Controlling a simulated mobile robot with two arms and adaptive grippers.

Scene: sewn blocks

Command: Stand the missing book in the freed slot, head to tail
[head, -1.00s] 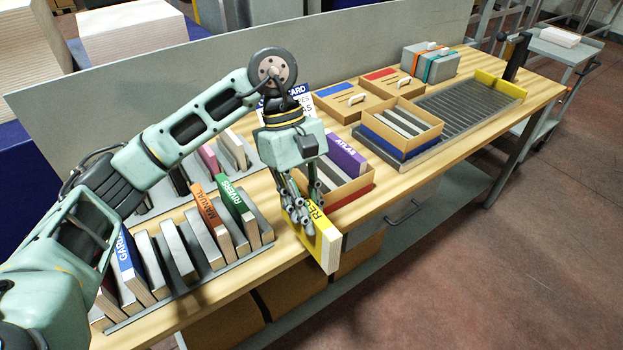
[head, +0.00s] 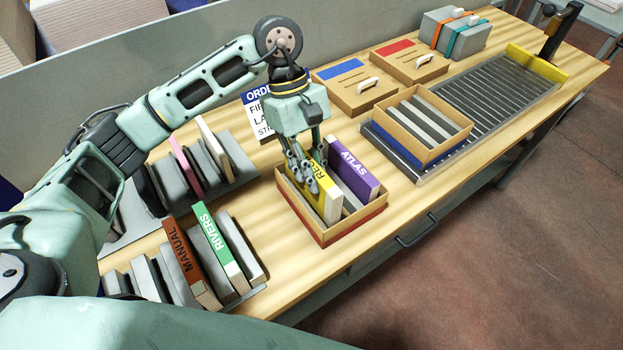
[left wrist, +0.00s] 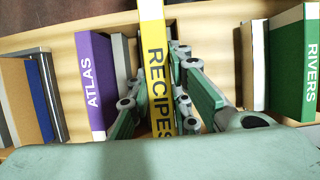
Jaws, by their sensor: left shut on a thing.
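My left gripper (head: 309,178) is shut on the yellow RECIPES book (head: 328,203). The book is upright at the cardboard box (head: 345,231) with a red base, and its lower part is hidden by the box wall. I cannot tell whether it touches the box floor. The purple ATLAS book (head: 353,173) stands in the same box, to the right, with grey blocks between. My right gripper is not in view.
The brown MANUAL book (head: 188,262) and green RIVERS book (head: 216,242) stand among grey blocks at front left. An order card (head: 261,108) stands behind the box.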

